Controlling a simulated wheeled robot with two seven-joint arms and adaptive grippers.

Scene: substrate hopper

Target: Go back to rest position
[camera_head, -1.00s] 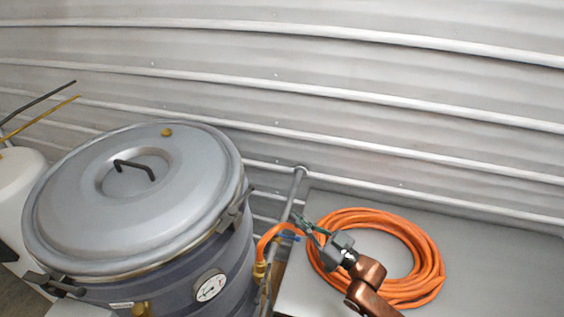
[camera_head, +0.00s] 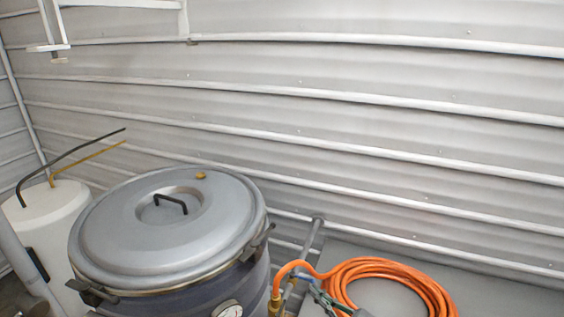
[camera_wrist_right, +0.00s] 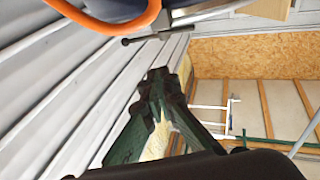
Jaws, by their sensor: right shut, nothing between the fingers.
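My right gripper (camera_head: 322,298) shows at the bottom edge of the head view, beside the near left part of the orange hose coil (camera_head: 395,270); most of its arm is out of the frame. In the right wrist view its dark green fingers (camera_wrist_right: 160,76) are together, with nothing held between them. A stretch of orange hose (camera_wrist_right: 112,27) crosses the top of that view, apart from the fingertips. My left gripper is not in view.
A large grey lidded vessel (camera_head: 120,240) with a gauge (camera_head: 228,310) stands left of the gripper. A white tank (camera_head: 45,215) stands behind it. The coil lies on a grey surface (camera_head: 480,295) by the corrugated wall (camera_head: 300,120). A plywood panel (camera_wrist_right: 235,58) shows in the wrist view.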

